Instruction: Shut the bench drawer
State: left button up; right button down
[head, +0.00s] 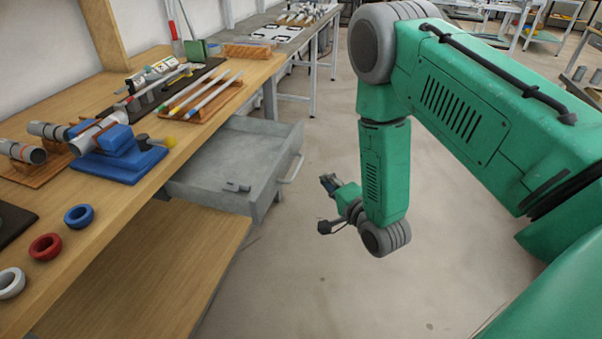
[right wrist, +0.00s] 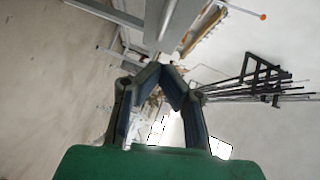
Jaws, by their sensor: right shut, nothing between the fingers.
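The grey bench drawer (head: 235,165) is pulled out from under the wooden bench top in the head view. Its bar handle (head: 292,168) is on the front panel, facing right. A small dark grey part (head: 237,187) lies inside the drawer. My right gripper (head: 329,184) is to the right of the drawer front, apart from the handle, with open floor between them. In the right wrist view its fingers (right wrist: 161,70) come together at the tips with nothing held. Grey metal edges show beyond the fingertips there, but I cannot tell which part they are. My left gripper is not in view.
The bench top (head: 105,205) carries a blue fixture (head: 115,152), tubes, pens on a wooden rack (head: 203,100) and several coloured rings. A lower wooden shelf (head: 150,270) sits beneath. The floor (head: 320,285) right of the drawer is clear.

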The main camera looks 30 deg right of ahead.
aim_at(222, 165)
jog(key=w+a+f, duration=0.1)
jog(key=w+a, duration=0.1)
jog(key=w, duration=0.4)
jog(key=shift+w+a+f, duration=0.15)
jog(key=shift+w+f, duration=0.1)
jog(key=shift+w, duration=0.15)
jog(key=shift+w, duration=0.1)
jog(key=w+a+b, duration=0.3)
jog(key=w+a, duration=0.2)
jog(key=w+a+b, duration=0.3)
jog(key=w+a, duration=0.2)
jog(key=w, duration=0.1)
jog(key=w+a+b, duration=0.3)
jog(key=w+a, duration=0.2)
jog(key=w, duration=0.1)
jog(key=shift+w+f, duration=0.1)
jog(key=shift+w, duration=0.1)
jog(key=shift+w+a, duration=0.3)
jog(key=shift+w, duration=0.1)
jog(key=shift+r, duration=0.2)
